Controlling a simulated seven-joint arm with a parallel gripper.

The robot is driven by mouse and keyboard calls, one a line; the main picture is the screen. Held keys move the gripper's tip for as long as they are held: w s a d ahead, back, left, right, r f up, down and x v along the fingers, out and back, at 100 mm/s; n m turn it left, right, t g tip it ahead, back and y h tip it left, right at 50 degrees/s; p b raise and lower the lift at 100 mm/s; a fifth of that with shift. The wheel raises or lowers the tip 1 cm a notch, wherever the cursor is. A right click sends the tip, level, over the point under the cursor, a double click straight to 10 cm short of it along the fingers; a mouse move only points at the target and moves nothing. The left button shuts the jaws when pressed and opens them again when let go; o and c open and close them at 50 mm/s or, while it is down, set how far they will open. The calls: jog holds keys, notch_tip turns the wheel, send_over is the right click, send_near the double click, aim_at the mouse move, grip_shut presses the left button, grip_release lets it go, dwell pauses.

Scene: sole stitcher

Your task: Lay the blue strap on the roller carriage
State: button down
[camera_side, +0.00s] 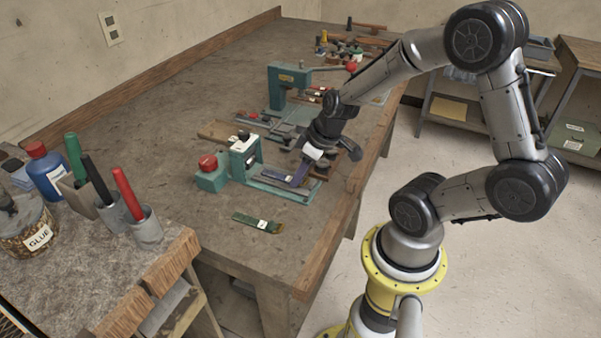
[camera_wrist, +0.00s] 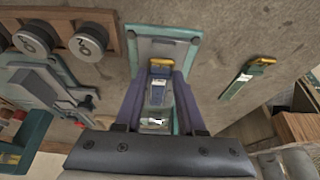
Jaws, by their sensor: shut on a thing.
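My gripper (camera_side: 303,170) points down over the teal roller carriage (camera_side: 275,191) on the bench. In the wrist view its two purple-grey fingers (camera_wrist: 160,85) are shut on the blue strap (camera_wrist: 158,96), which lies lengthwise between them. The strap has a yellowish far end and a pale label. The carriage's teal plate (camera_wrist: 165,32) shows beyond and beside the fingers. The strap is over the carriage, but I cannot tell whether it touches it. The near part of the strap is partly hidden by my gripper.
A green strap (camera_side: 258,223) lies loose on the bench in front. A wooden rack with round weights (camera_wrist: 92,42) is close by in the wrist view. A teal press (camera_side: 288,80) stands behind.

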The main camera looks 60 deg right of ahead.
jog(key=shift+f, duration=0.15)
jog(key=c, duration=0.5)
grip_release()
jog(key=v, duration=1.2)
jog(key=s+a+r+t, duration=0.1)
jog(key=s+a+r, duration=0.5)
jog(key=a, duration=0.3)
jog(key=shift+s+a+r, duration=0.25)
jog(key=shift+r, duration=0.25)
